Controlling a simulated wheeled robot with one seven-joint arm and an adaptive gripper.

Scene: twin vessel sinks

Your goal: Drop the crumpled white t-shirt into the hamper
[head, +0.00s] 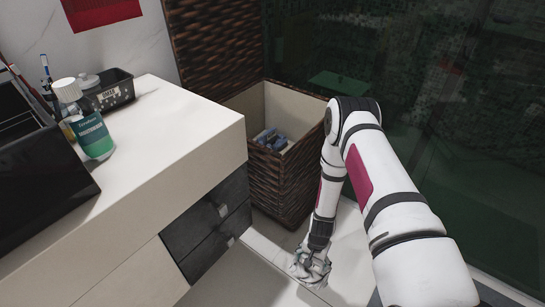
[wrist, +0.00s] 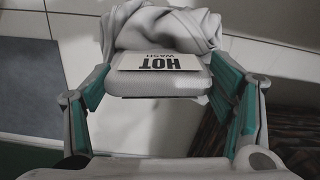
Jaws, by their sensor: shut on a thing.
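The crumpled white t-shirt (head: 302,272) is bunched at the end of my gripper (head: 313,258), low over the light floor in front of the hamper (head: 283,185). In the wrist view the greyish-white cloth (wrist: 170,28) bulges beyond the fingertips. My gripper (wrist: 160,78), with teal finger sides, is shut on the t-shirt. The hamper is brown wicker with a pale lining, and its lid stands raised behind it. Blue cloth (head: 270,139) lies inside. My arm passes in front of the hamper's right side.
A white counter (head: 175,125) with dark drawers (head: 205,225) stands left of the hamper. Dark glass (head: 440,100) bounds the right and back.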

